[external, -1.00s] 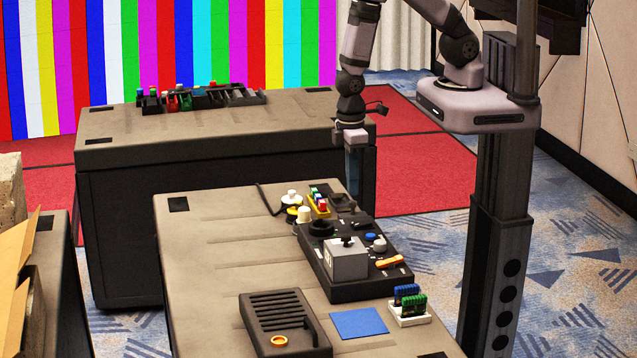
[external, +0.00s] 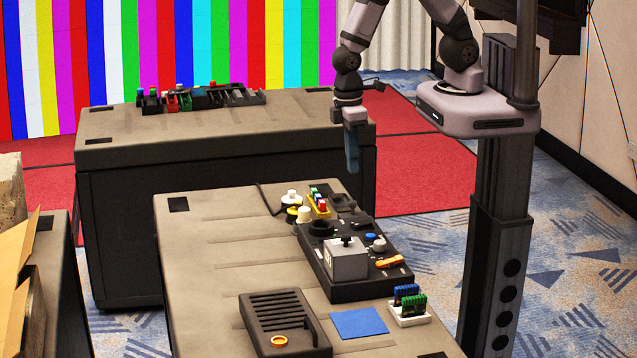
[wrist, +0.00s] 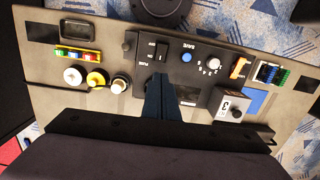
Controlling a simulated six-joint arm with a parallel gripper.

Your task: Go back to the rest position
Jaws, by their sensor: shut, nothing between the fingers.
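My gripper (external: 353,168) is shut and empty. It points down in the air above the far end of the near table (external: 215,265), behind the black control panel (external: 350,288). It touches nothing that I can see. In the wrist view its closed blue-grey fingers (wrist: 161,100) show in front of the panel (wrist: 200,50), with the white, yellow and pale round knobs to their left and the grey box (wrist: 228,104) to their right.
The near table holds a yellow tray of small coloured pieces (external: 319,202), a black slotted box (external: 284,322), a blue square (external: 359,323) and a white holder with blue and green pieces (external: 409,309). The far table (external: 220,130) carries a black rack (external: 200,97).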

